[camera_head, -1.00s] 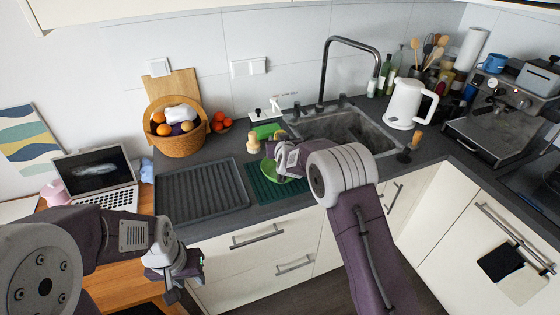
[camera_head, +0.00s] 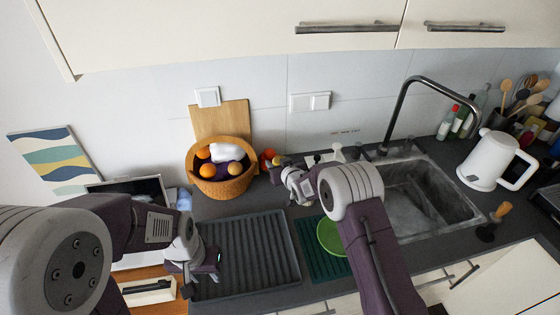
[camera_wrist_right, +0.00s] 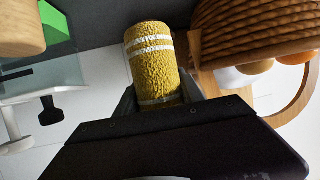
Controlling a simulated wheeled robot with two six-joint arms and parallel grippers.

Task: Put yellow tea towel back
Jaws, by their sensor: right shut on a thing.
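The yellow tea towel (camera_wrist_right: 155,65) is a rolled, fluffy cylinder with white stripes. It stands between the fingers of my right gripper (camera_wrist_right: 162,98) in the right wrist view. In the head view my right gripper (camera_head: 284,170) is over the back of the counter, just right of the wicker basket (camera_head: 222,186), with a bit of yellow at its tip. My left gripper (camera_head: 205,266) hangs over the left front of the dark drying tray (camera_head: 252,262); its finger opening is not clear.
The basket with fruit and a white cloth shows at upper right in the right wrist view (camera_wrist_right: 255,35). A green bowl (camera_head: 330,238) sits on the green mat, partly behind my right arm. The sink (camera_head: 425,200) and white kettle (camera_head: 492,160) are to the right.

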